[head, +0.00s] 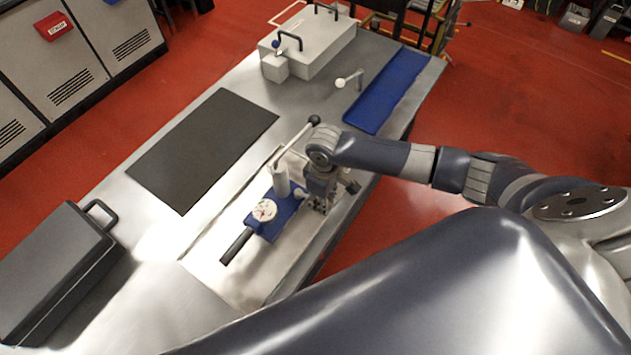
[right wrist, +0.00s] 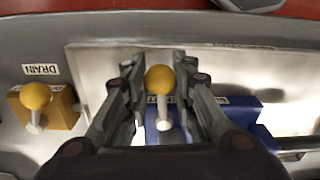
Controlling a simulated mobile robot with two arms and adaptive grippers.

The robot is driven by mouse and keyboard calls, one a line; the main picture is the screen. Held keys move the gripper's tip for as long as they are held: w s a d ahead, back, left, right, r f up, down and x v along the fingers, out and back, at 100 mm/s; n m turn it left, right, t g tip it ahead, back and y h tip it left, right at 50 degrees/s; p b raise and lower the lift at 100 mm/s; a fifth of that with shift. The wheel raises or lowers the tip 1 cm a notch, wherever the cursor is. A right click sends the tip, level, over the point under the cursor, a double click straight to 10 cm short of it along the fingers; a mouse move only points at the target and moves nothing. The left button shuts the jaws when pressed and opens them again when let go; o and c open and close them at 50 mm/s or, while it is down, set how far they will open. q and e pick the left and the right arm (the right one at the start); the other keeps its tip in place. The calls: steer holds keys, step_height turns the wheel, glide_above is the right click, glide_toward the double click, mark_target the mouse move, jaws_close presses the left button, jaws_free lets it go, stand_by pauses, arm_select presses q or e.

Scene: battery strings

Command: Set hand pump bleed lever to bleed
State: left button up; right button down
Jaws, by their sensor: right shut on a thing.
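The hand pump (head: 274,222) stands on a pale plate on the metal bench, with a blue body, a round gauge (head: 264,210) and a black handle (head: 237,245). My right gripper (head: 324,190) is at the pump's right side. In the right wrist view, a lever with a yellow ball knob (right wrist: 160,79) stands on the blue body (right wrist: 178,132), between the fingers of my right gripper (right wrist: 160,62). The fingers are shut on this lever. A label behind it is mostly hidden, so I cannot read its setting. My left gripper is out of view.
A second yellow-knobbed lever (right wrist: 36,97), on a yellow block marked DRAIN, stands left of the fingers. A dark mat (head: 203,148), a black case (head: 52,275), a blue tray (head: 388,90) and a white box (head: 318,45) occupy the bench.

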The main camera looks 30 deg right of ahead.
steer(key=shift+s+a+m+p, duration=0.35)
steer(key=shift+a+m+p, duration=0.25)
steer(key=shift+m+p, duration=0.5)
steer(key=shift+a, duration=0.1)
steer(key=shift+p, duration=0.3)
steer(key=shift+s+a+r+m+p, duration=0.15)
steer(key=shift+a+m+p, duration=0.25)
steer(key=shift+m+p, duration=0.25)
steer(key=shift+s+a+m, duration=0.1)
steer(key=shift+a+m, duration=0.25)
steer(key=shift+m, duration=0.3)
steer(key=c, duration=1.4)
jaws_free()
steer(key=shift+o, duration=0.2)
